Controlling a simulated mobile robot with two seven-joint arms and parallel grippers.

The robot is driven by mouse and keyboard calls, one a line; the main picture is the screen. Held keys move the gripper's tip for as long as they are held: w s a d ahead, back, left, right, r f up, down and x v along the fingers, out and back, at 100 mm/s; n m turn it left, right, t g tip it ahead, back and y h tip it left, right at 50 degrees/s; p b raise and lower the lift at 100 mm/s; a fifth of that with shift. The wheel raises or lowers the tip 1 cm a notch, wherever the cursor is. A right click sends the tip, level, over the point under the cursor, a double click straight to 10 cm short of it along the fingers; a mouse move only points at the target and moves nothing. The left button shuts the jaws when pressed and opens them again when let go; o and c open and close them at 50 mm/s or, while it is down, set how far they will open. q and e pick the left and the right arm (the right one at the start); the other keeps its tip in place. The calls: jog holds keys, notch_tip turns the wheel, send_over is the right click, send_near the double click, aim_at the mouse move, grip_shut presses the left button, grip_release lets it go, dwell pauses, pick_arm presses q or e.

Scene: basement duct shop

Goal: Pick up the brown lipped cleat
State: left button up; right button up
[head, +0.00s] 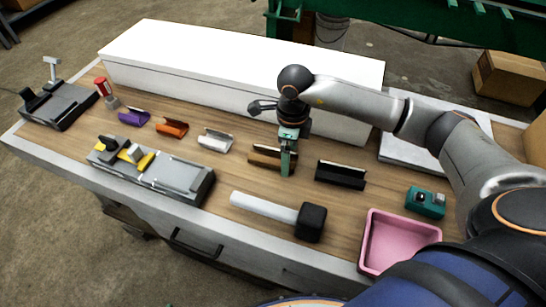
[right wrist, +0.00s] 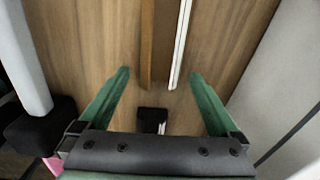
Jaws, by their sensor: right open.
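The brown lipped cleat (head: 262,155) lies on the wooden bench top in front of the long white box, between the white and black cleats. My right gripper (head: 287,171) hangs pointing down over its right part and hides some of it. In the right wrist view, my right gripper (right wrist: 160,73) is open, with its green fingers apart on either side of the line of the brown cleat (right wrist: 147,40). A bright strip runs along the cleat's right side there. Nothing is held. I cannot tell how high the fingertips are above the bench. My left gripper is not in view.
Purple (head: 134,118), orange (head: 171,128), white (head: 215,141) and black (head: 341,175) cleats lie in the same row. The long white box (head: 230,85) stands close behind. A hammer (head: 270,210) lies in front, and a pink tray (head: 400,229) stands front right.

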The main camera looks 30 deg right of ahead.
jog(key=shift+f, duration=0.5)
jog(key=c, duration=1.5)
jog(key=shift+o, duration=0.2)
jog(key=shift+r, duration=0.1)
